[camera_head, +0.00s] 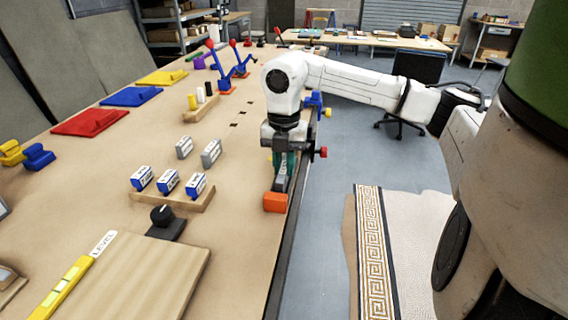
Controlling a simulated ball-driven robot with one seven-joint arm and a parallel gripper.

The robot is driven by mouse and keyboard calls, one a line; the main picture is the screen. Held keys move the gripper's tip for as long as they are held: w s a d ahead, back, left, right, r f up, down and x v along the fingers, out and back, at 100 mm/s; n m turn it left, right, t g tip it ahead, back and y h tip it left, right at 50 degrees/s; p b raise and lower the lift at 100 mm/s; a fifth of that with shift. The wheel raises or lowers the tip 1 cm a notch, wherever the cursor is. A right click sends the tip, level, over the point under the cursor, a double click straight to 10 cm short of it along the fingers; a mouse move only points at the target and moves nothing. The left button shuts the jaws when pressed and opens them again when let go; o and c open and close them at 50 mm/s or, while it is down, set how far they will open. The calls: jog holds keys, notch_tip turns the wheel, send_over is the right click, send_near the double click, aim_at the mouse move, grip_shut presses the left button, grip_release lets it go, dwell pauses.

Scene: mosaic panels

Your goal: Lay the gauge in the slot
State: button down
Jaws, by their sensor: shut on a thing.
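My gripper (280,180) points down at the right edge of the workbench (225,235), with teal parts at its jaws. It is shut on a small grey piece with a white label (281,177), which seems to be the gauge; the jaws and arm partly hide it. An orange block (276,202) is just in front of the gripper at the bench edge. I cannot tell whether the piece touches anything below. Small dark slots (234,125) show in the bench top behind the gripper; I cannot tell which is the task's slot.
Left of my gripper are a wooden block (150,197) bearing blue-and-white blocks, two grey blocks (211,153) and a black knob (162,216). A yellow level (64,285) lies front left. Middle bench has free room.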

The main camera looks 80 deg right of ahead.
aim_at(284, 167)
jog(key=shift+f+b, duration=0.45)
jog(key=shift+f, duration=0.1)
jog(key=c, duration=0.9)
grip_release()
jog(key=shift+r, duration=0.15)
notch_tip(284, 167, up, 11)
jog(key=shift+f, duration=0.15)
